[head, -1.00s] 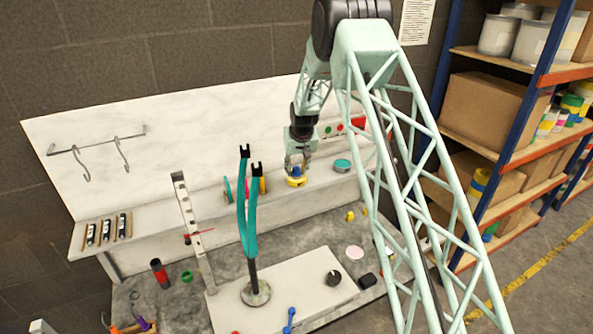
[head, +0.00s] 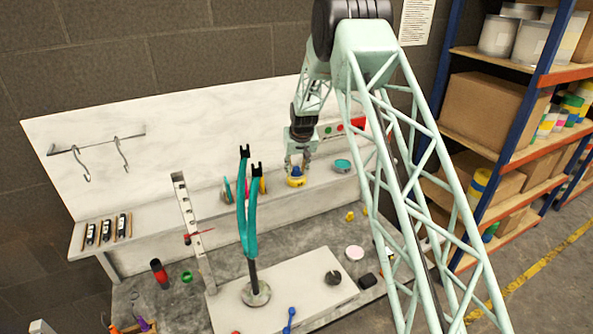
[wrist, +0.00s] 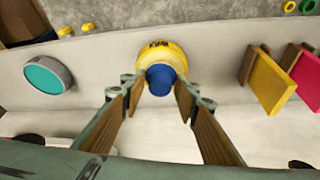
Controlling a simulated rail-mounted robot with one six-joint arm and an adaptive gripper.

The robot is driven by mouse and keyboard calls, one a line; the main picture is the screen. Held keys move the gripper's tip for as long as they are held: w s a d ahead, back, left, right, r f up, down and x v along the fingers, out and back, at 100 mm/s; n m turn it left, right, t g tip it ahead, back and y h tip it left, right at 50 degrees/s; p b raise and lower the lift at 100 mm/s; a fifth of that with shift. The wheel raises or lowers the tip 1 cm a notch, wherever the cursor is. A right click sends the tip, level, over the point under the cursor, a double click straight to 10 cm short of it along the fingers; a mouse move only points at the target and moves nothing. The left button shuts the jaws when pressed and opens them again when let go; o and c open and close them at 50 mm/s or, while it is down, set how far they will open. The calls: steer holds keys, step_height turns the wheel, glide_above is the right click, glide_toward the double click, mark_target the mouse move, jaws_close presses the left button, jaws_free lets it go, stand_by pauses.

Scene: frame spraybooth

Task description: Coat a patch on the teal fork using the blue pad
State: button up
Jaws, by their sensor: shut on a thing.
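The teal fork (head: 249,215) stands upright, prongs up, on a dark post with a round base in the head view. My gripper (head: 298,168) points down at the yellow tin (head: 297,182) on the back ledge. In the wrist view, the blue pad (wrist: 160,78) shows as a round blue piece at the tin's opening (wrist: 168,52). My gripper's fingers (wrist: 160,92) are shut on the blue pad, one on each side. The pad's underside is hidden, and I cannot tell whether it touches the tin's contents.
A teal-topped tin (head: 342,166) stands right of the yellow one. Yellow (wrist: 268,82) and pink (wrist: 303,72) pieces stand upright on the ledge on the other side. A slotted upright bar (head: 192,225) stands left of the fork. A shelving rack (head: 520,130) is at the right.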

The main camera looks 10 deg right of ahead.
mark_target(297, 168)
steer(key=shift+s+f, duration=0.1)
steer(key=shift+r+p, duration=0.65)
steer(key=shift+r, duration=2.95)
steer(key=shift+d, duration=0.1)
